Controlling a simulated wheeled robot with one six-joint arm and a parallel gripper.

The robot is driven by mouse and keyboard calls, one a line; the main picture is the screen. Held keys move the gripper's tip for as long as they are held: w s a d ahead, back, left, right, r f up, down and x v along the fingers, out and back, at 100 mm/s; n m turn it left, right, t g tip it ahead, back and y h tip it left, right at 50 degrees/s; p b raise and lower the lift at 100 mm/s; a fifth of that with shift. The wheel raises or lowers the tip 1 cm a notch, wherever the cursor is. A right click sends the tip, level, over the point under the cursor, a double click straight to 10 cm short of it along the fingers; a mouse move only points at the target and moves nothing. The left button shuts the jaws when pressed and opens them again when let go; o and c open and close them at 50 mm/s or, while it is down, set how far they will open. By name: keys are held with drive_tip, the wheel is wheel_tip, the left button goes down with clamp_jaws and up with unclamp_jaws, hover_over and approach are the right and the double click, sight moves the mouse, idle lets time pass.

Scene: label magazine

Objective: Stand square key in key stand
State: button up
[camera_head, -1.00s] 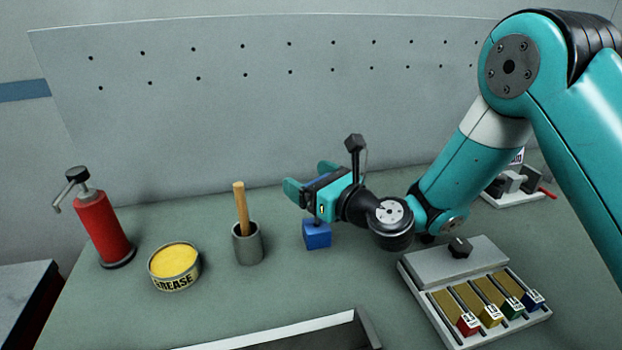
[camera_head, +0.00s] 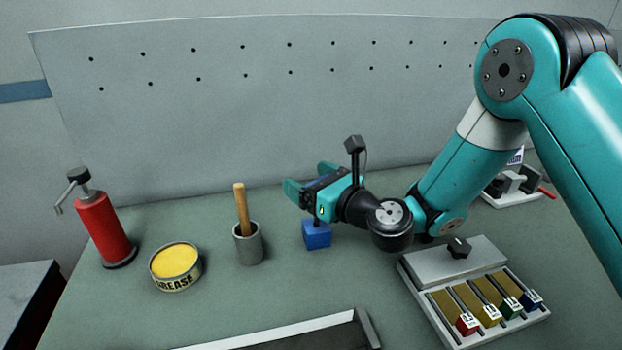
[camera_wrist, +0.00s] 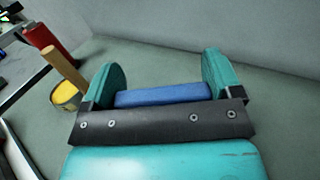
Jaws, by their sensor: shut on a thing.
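My gripper (camera_head: 308,182) is shut on the blue handle of the square key (camera_head: 322,181). In the wrist view, the handle (camera_wrist: 163,95) lies crosswise between my two teal fingers. A short dark shank shows below my gripper, directly over the key stand (camera_head: 317,235), a small blue block on the bench. The shank's lower end meets the top of the block in the head view. I cannot tell whether it is inside the block's hole or just above it. The key looks about upright. The stand is hidden in the wrist view.
A grey cup with a wooden-handled tool (camera_head: 248,244) stands left of the stand, then a grease tin (camera_head: 175,266) and a red pump can (camera_head: 103,230). A label magazine (camera_head: 455,270) with coloured blocks lies to the right. A dark tray (camera_head: 310,338) is in front.

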drive_tip(key=shift+f, duration=0.25)
drive_tip(key=shift+r, duration=0.1)
idle(0.3)
drive_tip(key=shift+r, duration=0.25)
drive_tip(key=shift+p, duration=0.6)
idle(1.2)
drive_tip(key=shift+f+b, duration=0.35)
drive_tip(key=shift+f, duration=0.1)
drive_tip(key=shift+r, duration=0.15)
drive_tip(key=shift+r+p, duration=0.3)
drive_tip(key=shift+p, duration=0.2)
drive_tip(key=shift+p, duration=0.35)
idle(1.3)
